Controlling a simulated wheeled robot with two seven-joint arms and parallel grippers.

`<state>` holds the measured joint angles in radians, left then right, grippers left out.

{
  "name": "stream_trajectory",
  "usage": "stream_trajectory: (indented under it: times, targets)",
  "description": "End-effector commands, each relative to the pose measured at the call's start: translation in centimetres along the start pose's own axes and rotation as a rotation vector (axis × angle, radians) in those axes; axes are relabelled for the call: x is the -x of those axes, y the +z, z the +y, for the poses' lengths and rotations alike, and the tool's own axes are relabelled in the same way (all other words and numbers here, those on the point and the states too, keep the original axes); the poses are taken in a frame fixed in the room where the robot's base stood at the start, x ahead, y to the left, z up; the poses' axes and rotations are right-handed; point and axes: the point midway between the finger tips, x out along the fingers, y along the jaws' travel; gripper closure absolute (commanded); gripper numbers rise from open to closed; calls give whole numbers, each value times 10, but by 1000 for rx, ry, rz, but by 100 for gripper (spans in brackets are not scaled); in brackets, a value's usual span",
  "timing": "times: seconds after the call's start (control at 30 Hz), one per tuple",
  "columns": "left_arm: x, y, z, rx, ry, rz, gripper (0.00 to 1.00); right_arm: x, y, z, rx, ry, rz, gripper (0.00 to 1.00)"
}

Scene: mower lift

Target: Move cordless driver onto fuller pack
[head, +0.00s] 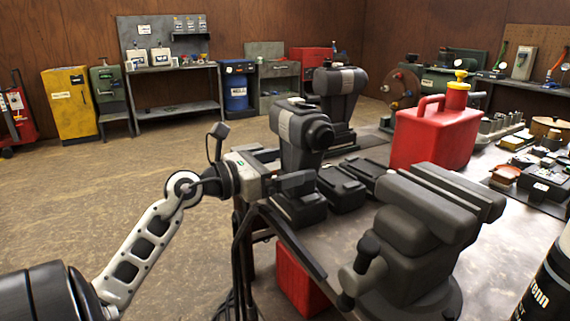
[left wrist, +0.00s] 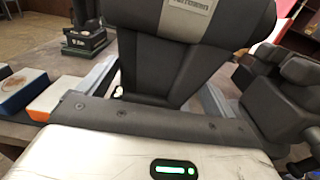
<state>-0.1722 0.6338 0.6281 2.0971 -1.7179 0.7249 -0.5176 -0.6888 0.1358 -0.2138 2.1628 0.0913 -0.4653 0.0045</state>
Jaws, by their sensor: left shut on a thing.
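A dark grey cordless driver (head: 299,140) with a light band stands upright at the bench's left edge. My left gripper (head: 290,180) is shut on its lower handle, which fills the middle of the left wrist view (left wrist: 165,68). Below the grip is a dark block-shaped foot (head: 298,209); whether it is joined to the driver or a separate pack is unclear. Two dark packs lie just right of it, a nearer one (head: 342,188) and a farther one (head: 363,171). Their charge marks cannot be read. My right gripper is out of view.
A second driver (head: 340,92) stands behind on the bench. A large vise (head: 412,235) is in front on the right, close to the packs. A red fuel can (head: 437,132) stands beyond it. A red box (head: 298,278) is under the bench edge. Small parts crowd the far right.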

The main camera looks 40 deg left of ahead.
Motion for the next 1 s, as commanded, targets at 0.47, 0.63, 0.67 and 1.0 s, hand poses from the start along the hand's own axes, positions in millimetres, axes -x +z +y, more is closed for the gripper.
stream_trajectory:
  times: [0.47,0.63,0.67,1.0]
  targets:
    - [0,0,0,1,1,0,0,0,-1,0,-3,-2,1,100]
    - [23,-2,0,2,3,-1,0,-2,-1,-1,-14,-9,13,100]
    - [30,-3,0,0,4,-1,0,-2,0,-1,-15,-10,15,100]
    - [112,0,0,-2,6,-9,0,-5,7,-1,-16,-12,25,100]
